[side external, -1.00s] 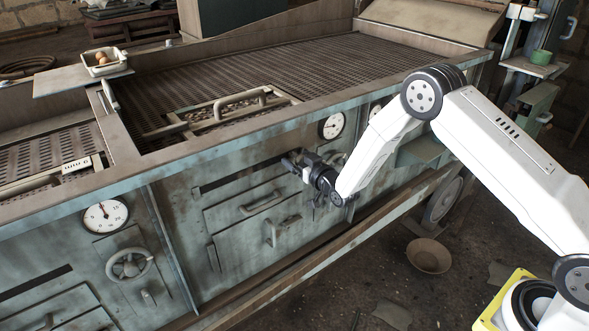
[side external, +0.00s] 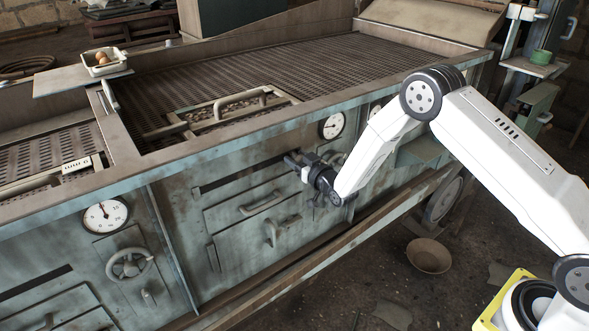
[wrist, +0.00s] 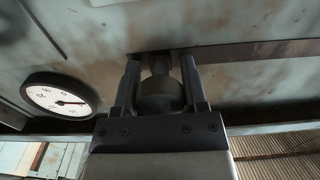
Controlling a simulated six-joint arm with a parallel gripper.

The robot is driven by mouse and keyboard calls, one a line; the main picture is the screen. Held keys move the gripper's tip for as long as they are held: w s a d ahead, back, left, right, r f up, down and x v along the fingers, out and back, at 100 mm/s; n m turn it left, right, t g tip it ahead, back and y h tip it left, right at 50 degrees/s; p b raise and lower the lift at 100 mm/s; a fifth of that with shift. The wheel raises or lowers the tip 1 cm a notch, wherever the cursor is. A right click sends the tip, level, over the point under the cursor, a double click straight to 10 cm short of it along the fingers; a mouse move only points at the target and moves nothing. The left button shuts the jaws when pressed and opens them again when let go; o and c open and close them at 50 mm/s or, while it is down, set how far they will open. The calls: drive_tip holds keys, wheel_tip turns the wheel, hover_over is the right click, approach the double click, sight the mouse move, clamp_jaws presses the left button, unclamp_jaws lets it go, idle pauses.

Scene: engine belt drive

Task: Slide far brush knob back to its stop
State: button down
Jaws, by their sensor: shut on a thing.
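The far brush knob (wrist: 160,93) is a dark, rounded grip between my two fingers in the wrist view. My gripper (wrist: 160,62) is shut on it, with one finger on each side. In the side view my gripper (side external: 294,161) is against the blue-green front panel and covers the knob. A long dark slot (side external: 236,179) runs in the panel to the left of my gripper. In the wrist view the slot (wrist: 262,53) runs off to the right from the knob.
A round dial (side external: 332,126) sits on the panel just above and right of my gripper; it also shows in the wrist view (wrist: 58,95). Drawer handles (side external: 262,203) stick out below the slot. A handwheel (side external: 130,264) is at lower left. A bowl (side external: 429,255) stands on the floor.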

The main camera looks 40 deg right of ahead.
sight(228, 180)
drive_tip(key=a, duration=1.9)
drive_tip(key=shift+a, duration=0.25)
drive_tip(key=shift+c, duration=0.7)
unclamp_jaws()
drive_tip(key=shift+s, duration=0.2)
drive_tip(key=s, duration=0.7)
drive_tip(key=shift+s, duration=0.2)
